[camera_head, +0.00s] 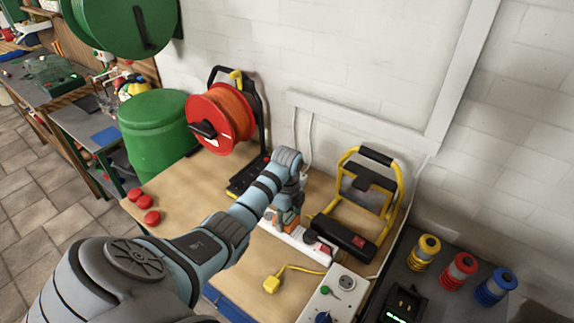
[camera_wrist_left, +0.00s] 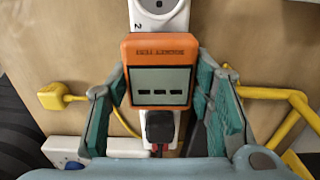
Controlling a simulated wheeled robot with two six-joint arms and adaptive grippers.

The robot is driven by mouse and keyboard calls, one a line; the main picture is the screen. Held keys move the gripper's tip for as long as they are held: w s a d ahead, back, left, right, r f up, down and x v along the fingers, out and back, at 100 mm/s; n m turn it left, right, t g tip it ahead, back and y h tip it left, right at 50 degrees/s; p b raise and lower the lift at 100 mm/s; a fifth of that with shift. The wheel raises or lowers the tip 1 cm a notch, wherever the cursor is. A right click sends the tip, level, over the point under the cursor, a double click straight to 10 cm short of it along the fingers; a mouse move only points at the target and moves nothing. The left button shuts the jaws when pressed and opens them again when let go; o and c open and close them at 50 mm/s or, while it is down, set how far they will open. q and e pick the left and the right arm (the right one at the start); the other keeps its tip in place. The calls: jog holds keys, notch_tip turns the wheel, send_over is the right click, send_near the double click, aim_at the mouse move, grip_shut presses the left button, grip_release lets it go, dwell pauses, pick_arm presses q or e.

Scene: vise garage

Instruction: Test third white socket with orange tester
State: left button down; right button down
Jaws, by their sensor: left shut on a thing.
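My left gripper (camera_head: 286,205) is above the white socket strip (camera_head: 303,241) on the wooden bench. In the left wrist view, its two teal-padded fingers (camera_wrist_left: 162,85) are shut on the sides of the orange tester (camera_wrist_left: 160,48). The tester's grey display shows three dashes. It lies over the strip, between a round socket marked 2 (camera_wrist_left: 160,12) above it and a black plug (camera_wrist_left: 160,125) below it. The tester hides what is beneath, so I cannot tell whether its pins are in a socket. The tester (camera_head: 288,221) is partly hidden in the head view. My right gripper is out of view.
A yellow-framed work lamp (camera_head: 396,195) stands just right of the strip. A red cable reel (camera_head: 222,118) stands behind to the left. A yellow plug (camera_head: 271,284) with its cord lies in front. Several red caps (camera_head: 145,202) lie on the left of the bench.

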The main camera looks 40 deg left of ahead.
pick_arm(q)
jog(key=shift+f, duration=0.4)
jog(key=c, duration=0.7)
grip_release()
notch_tip(320, 180, up, 8)
jog(key=shift+f, duration=0.25)
